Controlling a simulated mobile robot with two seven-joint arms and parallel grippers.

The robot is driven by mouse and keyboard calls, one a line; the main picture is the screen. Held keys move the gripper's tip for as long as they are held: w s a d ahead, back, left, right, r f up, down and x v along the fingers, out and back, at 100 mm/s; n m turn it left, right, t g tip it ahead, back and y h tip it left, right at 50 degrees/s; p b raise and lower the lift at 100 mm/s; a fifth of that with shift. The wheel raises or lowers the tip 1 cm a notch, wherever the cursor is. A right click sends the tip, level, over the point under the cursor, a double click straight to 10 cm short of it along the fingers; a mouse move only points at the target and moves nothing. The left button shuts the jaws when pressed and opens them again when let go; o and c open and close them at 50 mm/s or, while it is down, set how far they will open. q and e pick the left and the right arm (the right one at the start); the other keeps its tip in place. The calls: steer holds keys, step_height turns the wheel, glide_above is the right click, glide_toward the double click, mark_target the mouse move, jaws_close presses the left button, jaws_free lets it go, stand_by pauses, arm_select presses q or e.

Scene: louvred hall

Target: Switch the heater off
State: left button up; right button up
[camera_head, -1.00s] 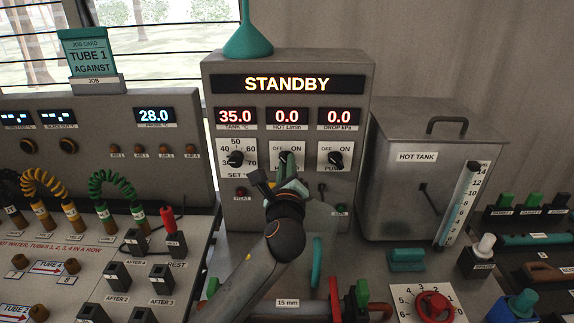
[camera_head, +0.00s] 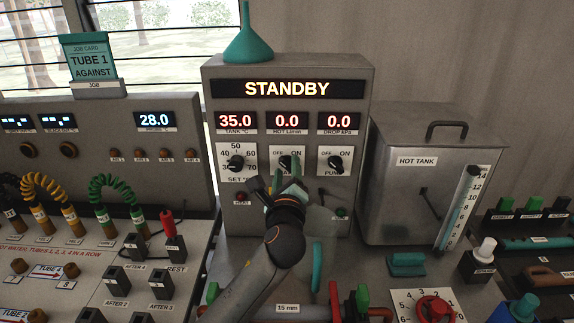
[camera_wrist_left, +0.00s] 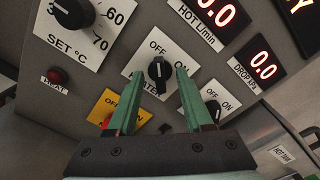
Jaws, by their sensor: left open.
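The heater knob (camera_head: 285,162) is a black rotary knob on a white OFF/ON plate, in the middle of the grey control box (camera_head: 222,80). In the left wrist view the knob (camera_wrist_left: 158,72) has its ridge toward the OFF mark. My left gripper (camera_head: 285,180) is in front of and just below the plate. Its green fingers (camera_wrist_left: 158,98) are open and empty. The knob shows in the gap between them, seemingly beyond the tips. The fingers hide part of the plate's lettering. The right gripper is out of view.
The SET knob (camera_head: 235,162) and pump knob (camera_head: 335,162) flank the heater knob closely. The display (camera_head: 287,87) reads STANDBY. The HEAT lamp (camera_wrist_left: 58,76) is dull red. A steel hot tank (camera_head: 410,200) stands right. Pipes and valves lie below my arm.

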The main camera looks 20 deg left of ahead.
arm_select(q)
steer(key=shift+s+d+p, duration=0.2)
steer(key=shift+s+p, duration=0.1)
steer(key=shift+s, duration=0.15)
steer(key=v, duration=0.6)
steer(key=shift+p, duration=0.4)
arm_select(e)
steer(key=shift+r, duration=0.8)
arm_select(q)
steer(key=shift+a, duration=0.1)
